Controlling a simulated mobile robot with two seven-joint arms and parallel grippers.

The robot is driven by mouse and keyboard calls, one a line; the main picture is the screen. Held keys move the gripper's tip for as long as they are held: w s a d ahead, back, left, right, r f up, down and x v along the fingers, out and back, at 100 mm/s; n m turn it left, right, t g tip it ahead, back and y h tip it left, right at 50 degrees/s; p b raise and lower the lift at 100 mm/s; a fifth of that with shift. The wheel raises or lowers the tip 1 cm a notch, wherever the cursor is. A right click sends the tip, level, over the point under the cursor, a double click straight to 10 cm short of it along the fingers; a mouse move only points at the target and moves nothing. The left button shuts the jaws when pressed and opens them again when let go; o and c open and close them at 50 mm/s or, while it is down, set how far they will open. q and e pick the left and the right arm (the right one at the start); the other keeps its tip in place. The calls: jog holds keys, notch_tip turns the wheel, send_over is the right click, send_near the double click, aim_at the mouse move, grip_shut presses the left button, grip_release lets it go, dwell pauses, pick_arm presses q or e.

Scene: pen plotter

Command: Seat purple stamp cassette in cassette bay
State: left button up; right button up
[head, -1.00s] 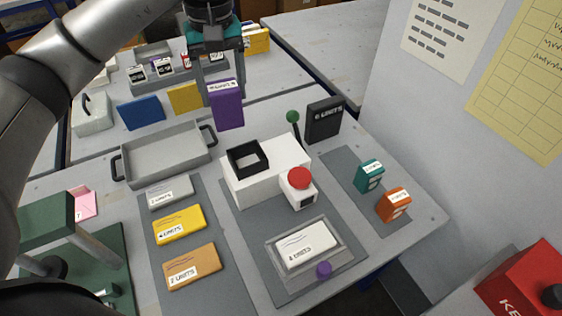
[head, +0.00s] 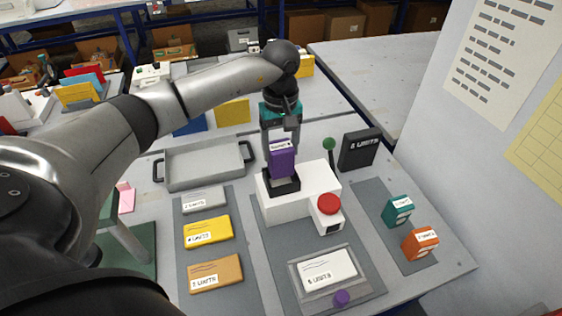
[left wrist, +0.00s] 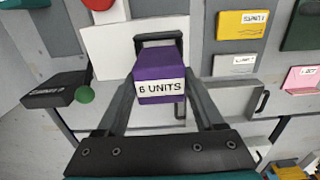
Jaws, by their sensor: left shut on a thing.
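The purple stamp cassette (head: 281,160) is upright between the fingers of my left gripper (head: 281,145). The gripper is shut on it. The black-rimmed cassette bay (head: 284,189) is on top of the white machine (head: 325,180), directly below the cassette. The cassette's lower end is at or just above the bay's rim; I cannot tell whether it has entered. In the left wrist view the cassette (left wrist: 160,75) shows its "6 UNITS" label, and the bay's black rim (left wrist: 160,37) shows beyond it. My right gripper is not in view.
A red button (head: 328,204) is at the machine's front right. A green-knobbed lever (head: 329,145) and a black "6 UNITS" block (head: 360,149) stand behind it. A grey tray (head: 205,168) is to the left; teal (head: 398,210) and orange (head: 420,243) cassettes are to the right.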

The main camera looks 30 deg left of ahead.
aim_at(281, 163)
pick_arm(q)
jog(key=shift+f, duration=2.45)
jog(key=shift+f, duration=0.1)
jog(key=shift+f+b, duration=0.15)
jog(key=shift+b, duration=0.15)
jog(key=o, duration=1.4)
jog(key=shift+r, duration=0.2)
notch_tip(281, 163, up, 12)
jog(key=shift+r, duration=0.1)
jog(key=shift+d, duration=0.1)
